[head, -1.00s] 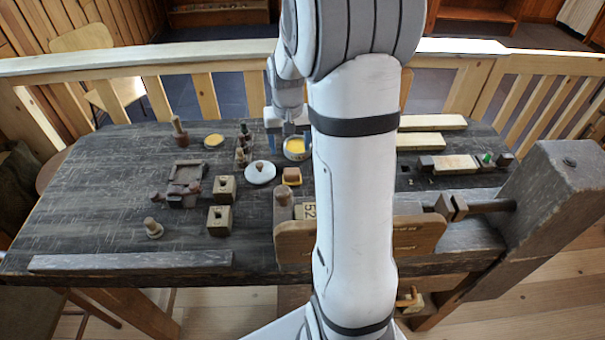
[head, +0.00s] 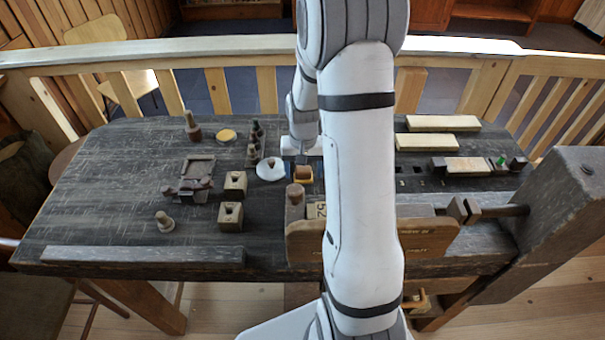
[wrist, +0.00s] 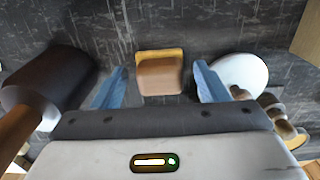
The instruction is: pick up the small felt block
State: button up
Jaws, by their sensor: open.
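The small felt block (head: 303,173) is brown on top with a yellow layer beneath. It sits on the dark workbench (head: 120,190), just right of a round white lid (head: 270,169). In the wrist view the felt block (wrist: 160,72) lies between the lines of the two blue fingertips, near their tips, with a gap on each side. My gripper (wrist: 160,84) is open and empty. In the head view my gripper (head: 297,160) is just behind the block, and my arm hides part of the bench there.
In the wrist view a dark cylinder (wrist: 50,75) is close beside the left finger, and the white lid (wrist: 240,72) is close to the right one. Small turned pegs (head: 254,145) stand left of my gripper. A wooden vise jaw (head: 300,242) is in front.

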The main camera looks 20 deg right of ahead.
aim_at(303, 169)
jog(key=shift+c, duration=0.6)
jog(key=c, duration=0.9)
notch_tip(303, 169, up, 10)
jog(key=shift+r, duration=0.1)
jog(key=o, duration=0.5)
jog(key=c, duration=0.3)
